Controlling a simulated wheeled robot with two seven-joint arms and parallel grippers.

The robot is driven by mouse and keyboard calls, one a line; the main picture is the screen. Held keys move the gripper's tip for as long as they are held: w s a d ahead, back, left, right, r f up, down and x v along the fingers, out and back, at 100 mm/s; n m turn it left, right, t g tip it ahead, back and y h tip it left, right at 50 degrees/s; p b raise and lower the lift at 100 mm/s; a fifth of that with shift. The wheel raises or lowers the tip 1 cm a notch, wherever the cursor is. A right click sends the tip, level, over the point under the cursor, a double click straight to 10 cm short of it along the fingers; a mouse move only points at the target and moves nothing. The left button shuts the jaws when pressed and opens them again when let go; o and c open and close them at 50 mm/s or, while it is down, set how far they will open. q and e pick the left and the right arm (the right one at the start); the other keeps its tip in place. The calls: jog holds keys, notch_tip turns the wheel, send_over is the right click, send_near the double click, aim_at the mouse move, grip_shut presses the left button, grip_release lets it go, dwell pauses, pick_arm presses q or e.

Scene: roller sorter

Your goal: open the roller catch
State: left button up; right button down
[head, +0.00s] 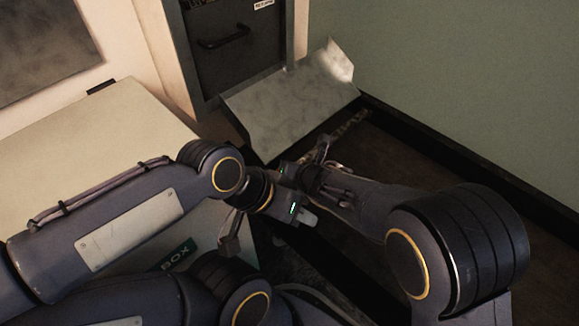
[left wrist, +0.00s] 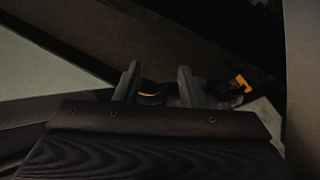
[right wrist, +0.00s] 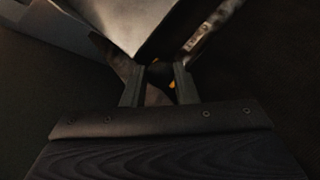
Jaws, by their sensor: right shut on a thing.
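My right gripper (right wrist: 158,76) is shut on a small dark part with an orange mark (right wrist: 172,86), seen between its fingers in the right wrist view; I cannot tell for sure that it is the roller catch. A pale metal chute plate (right wrist: 140,22) is just beyond the fingers. The plate (head: 285,105) slopes down from the cabinet in the head view, with the right hand below its lower edge. My left gripper (left wrist: 158,82) has its fingers apart with nothing held. In the head view the left hand (head: 300,213) is close beside the right forearm.
A dark cabinet with a handle (head: 225,37) stands behind the plate. A pale bench top (head: 75,130) lies at left, and a green sign reading BOX (head: 176,256) is partly hidden by my arm. A green wall (head: 470,80) closes the right side. The two arms are crowded together.

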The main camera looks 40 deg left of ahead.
dwell(0.6)
pick_arm(q)
jog(key=shift+r, duration=0.15)
jog(key=c, duration=0.4)
jog(key=a+r, duration=0.1)
jog(key=w+a+r+n+g, duration=0.2)
jog(key=r, duration=0.1)
jog(key=shift+w, duration=0.1)
grip_shut()
jog(key=w+a+f+n+g, duration=0.2)
jog(key=w+a+n+g, duration=0.1)
jog(key=w+a+n, duration=0.7)
jog(key=w+a+f+n+g, duration=0.15)
jog(key=w+a+f, duration=0.3)
jog(key=a, duration=0.45)
jog(key=shift+n+h, duration=0.25)
jog(key=shift+h, duration=0.05)
jog(key=x, duration=1)
jog(key=shift+w, duration=0.15)
